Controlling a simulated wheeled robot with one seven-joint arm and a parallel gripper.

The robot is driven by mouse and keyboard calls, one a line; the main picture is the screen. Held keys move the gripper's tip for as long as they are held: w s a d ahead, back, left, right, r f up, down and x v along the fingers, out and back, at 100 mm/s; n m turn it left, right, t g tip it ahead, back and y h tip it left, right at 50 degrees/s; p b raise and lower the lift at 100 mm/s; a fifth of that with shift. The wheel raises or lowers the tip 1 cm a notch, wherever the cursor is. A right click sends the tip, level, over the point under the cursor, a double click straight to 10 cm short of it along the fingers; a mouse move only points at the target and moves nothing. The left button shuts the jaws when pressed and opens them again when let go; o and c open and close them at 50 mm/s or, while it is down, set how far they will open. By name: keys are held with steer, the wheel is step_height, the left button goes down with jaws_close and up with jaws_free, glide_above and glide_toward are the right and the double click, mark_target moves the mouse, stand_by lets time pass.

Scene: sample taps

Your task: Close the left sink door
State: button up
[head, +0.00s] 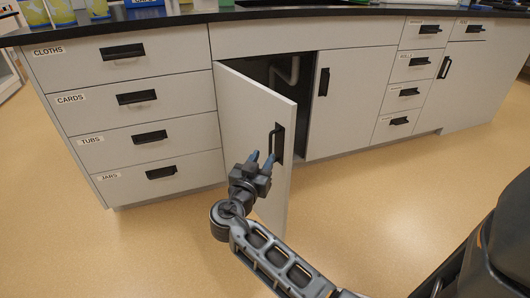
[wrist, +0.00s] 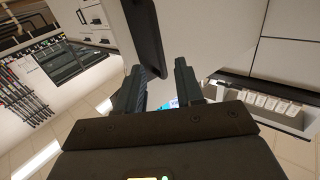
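The left sink door (head: 252,130) is a pale panel hinged at its left edge, and it stands partly open into the room. Its black bar handle (head: 278,142) is upright near the free edge. My gripper (head: 262,159) is in front of the door just below and left of the handle in the head view. In the wrist view the handle (wrist: 145,38) is above my gripper (wrist: 158,80), whose two fingers are spread with a gap between them. I cannot tell whether a finger touches the door. The right sink door (head: 345,100) is shut.
The dark opening under the sink shows a pale pipe (head: 288,72). A labelled drawer stack (head: 130,112) stands left, shut, and narrower drawers (head: 405,85) stand right. The dark worktop (head: 180,20) runs above. The tan floor (head: 400,205) in front is clear.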

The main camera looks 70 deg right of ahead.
mark_target(270, 147)
steer(key=shift+d, duration=2.8)
steer(key=shift+c, duration=0.3)
jaws_close()
